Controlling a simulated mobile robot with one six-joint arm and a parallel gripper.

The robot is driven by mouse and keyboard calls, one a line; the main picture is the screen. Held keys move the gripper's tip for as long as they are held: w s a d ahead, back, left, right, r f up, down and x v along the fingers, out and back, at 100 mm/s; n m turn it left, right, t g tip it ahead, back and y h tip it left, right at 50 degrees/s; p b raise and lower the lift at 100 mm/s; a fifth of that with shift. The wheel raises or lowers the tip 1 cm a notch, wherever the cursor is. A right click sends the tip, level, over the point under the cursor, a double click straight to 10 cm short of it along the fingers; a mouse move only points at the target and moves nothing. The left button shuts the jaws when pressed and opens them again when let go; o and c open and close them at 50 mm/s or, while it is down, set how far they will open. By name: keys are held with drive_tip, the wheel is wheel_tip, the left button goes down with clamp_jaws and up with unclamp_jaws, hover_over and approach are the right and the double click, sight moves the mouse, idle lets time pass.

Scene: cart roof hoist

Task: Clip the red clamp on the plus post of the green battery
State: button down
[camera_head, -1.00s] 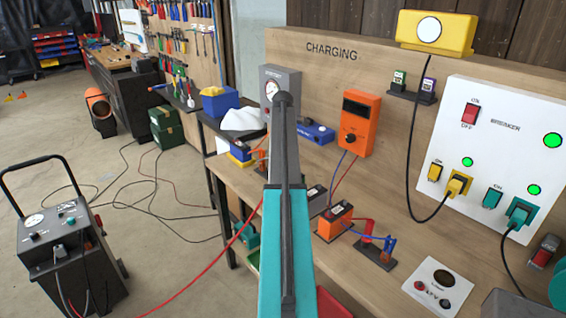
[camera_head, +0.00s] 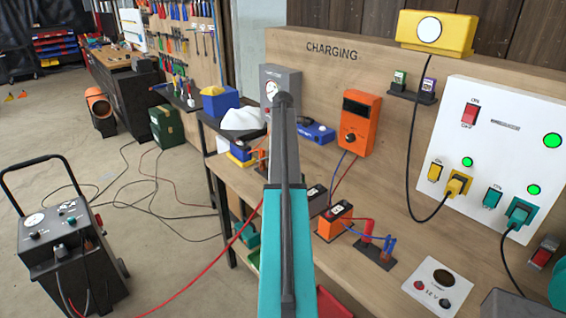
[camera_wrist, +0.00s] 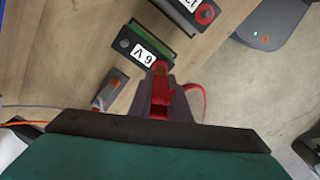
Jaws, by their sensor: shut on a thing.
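The green battery (camera_wrist: 145,47), labelled 6 V, stands on the bench near the top middle of the wrist view. A dark round post (camera_wrist: 125,43) shows at its left end. My gripper (camera_wrist: 160,104) is shut on the red clamp (camera_wrist: 161,88). The clamp's tip overlaps the right end of the green battery and covers the spot there, so the plus post is not clearly seen. I cannot tell if the clamp touches it. In the head view my arm hides the gripper, the clamp and the green battery.
Another battery with a red post (camera_wrist: 206,14) stands just beyond. A grey block with an orange part (camera_wrist: 111,88) is at left. The wheeled charger (camera_head: 65,245) stands on the floor, its red cable (camera_head: 205,268) running toward the bench. An orange battery (camera_head: 335,221) sits right of my arm.

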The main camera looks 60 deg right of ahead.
drive_tip(key=shift+f+b, duration=0.4)
drive_tip(key=shift+f, duration=1.15)
drive_tip(key=c, duration=1.6)
unclamp_jaws()
drive_tip(key=shift+o, duration=0.2)
wheel_tip(320, 180, up, 14)
drive_tip(key=b, duration=0.4)
drive_tip(key=shift+f, duration=0.1)
